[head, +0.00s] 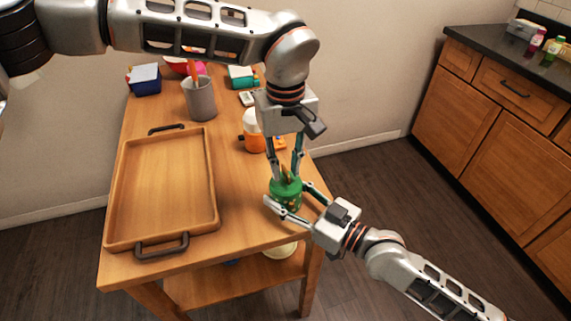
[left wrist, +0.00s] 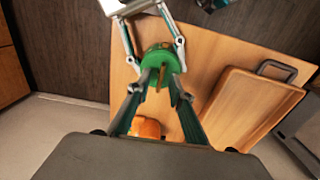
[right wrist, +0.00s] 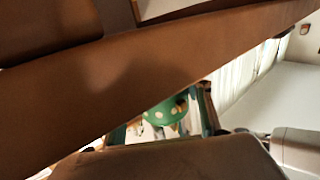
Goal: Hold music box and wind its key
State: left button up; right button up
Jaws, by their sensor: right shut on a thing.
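The music box (head: 286,194) is a green drum near the table's front right corner. Its top faces up, with a golden-orange key (left wrist: 161,78) standing on it. My right gripper (head: 292,198) is shut on the drum, one finger on each side; the box also shows between its fingers in the right wrist view (right wrist: 163,112). My left gripper (head: 285,168) points down from above. Its fingers are apart on either side of the key, as the left wrist view (left wrist: 163,83) shows. Whether a finger touches the key cannot be told.
A wooden tray (head: 112,200) with dark handles fills the table's left side. A grey cup (head: 200,98), an orange-and-white container (head: 253,132) and a blue box (head: 145,80) stand farther back. A counter (head: 500,95) is at the right across open floor.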

aim_at(285, 170)
pick_arm(q)
notch_tip(285, 170, up, 12)
dwell(0.7)
pick_arm(e)
jog(key=o, duration=1.3)
jog(key=shift+c, duration=0.2)
jog(key=shift+d, duration=0.1)
